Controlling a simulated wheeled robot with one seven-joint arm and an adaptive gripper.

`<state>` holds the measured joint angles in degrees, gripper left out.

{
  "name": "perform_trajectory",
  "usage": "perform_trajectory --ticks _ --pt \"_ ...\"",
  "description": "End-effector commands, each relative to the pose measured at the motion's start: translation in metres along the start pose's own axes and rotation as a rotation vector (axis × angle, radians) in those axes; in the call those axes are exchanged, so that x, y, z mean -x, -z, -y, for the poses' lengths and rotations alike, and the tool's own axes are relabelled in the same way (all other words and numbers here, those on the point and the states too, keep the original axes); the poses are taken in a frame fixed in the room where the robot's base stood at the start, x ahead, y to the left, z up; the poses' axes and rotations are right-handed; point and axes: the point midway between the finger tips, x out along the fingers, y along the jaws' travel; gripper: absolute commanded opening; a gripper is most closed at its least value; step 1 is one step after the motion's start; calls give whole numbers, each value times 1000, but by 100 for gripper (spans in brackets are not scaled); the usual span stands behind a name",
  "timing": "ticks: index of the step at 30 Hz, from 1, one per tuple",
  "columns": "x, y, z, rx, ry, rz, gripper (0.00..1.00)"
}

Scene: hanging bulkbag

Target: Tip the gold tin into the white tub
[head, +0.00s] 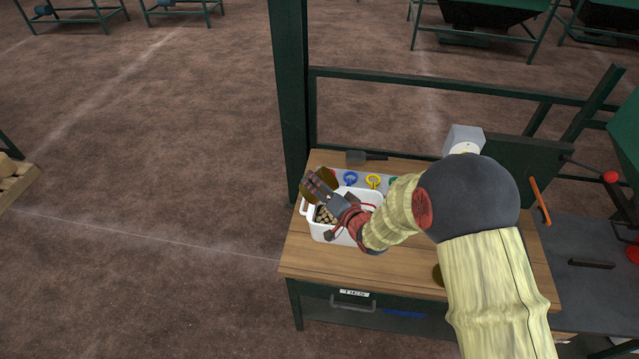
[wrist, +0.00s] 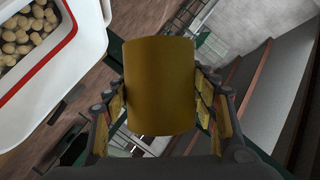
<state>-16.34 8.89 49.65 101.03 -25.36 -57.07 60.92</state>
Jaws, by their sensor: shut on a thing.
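My gripper (head: 322,186) is shut on the gold tin (wrist: 160,86), which fills the middle of the wrist view between the two fingers. In the head view the tin (head: 327,176) shows only in part behind the fingers, over the back left of the white tub. The white tub (head: 317,232) stands on the wooden bench and holds several light brown round pieces (head: 324,215). The tub's rim (wrist: 62,68) and the pieces (wrist: 28,32) also show at the upper left of the wrist view. The inside of the tin is hidden.
Behind the tub, a blue ring (head: 350,179) and a yellow ring (head: 373,181) lie near a dark flat tool (head: 366,157). A dark green post (head: 289,100) rises at the bench's back left. The front left of the bench top (head: 300,262) is clear.

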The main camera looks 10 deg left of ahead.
Motion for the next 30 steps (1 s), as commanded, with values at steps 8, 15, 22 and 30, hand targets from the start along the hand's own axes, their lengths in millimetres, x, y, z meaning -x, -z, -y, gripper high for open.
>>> perform_trajectory --ticks 8,15,22,30 --pt "7 -4 -3 -178 74 -2 14" --pt "6 -4 -7 -259 108 -3 14" --pt "6 -5 -10 -338 142 -2 14" --pt "5 -4 -13 -425 178 -3 14"
